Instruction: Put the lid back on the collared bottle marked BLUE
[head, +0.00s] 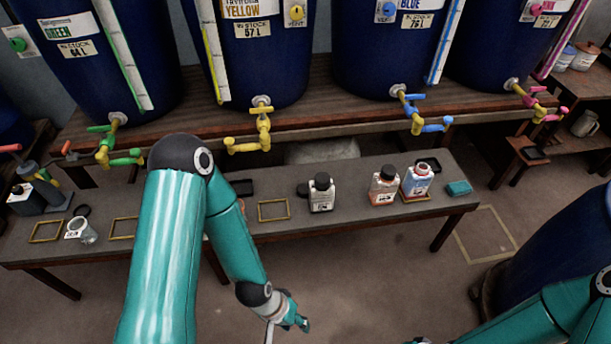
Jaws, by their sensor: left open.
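The bottle with a blue patch on its label (416,181) stands upright toward the right end of the low bench, in a yellow outlined square. Its top looks reddish, with no dark cap; the lettering is too small to read. A dark shallow tray (432,163) sits just behind it; I cannot tell whether a lid lies in it. A small dark round piece (303,190), possibly a lid, lies left of the dark-capped bottle (321,194). My left gripper (287,327) is open, in front of and below the bench, away from the bottles.
An orange-labelled bottle (382,186) stands close left of the blue-patched one. A teal block (459,188) lies to its right. Vat taps, including a blue-handled one (430,125), overhang behind the bench (350,216). A blue drum (560,250) stands at right.

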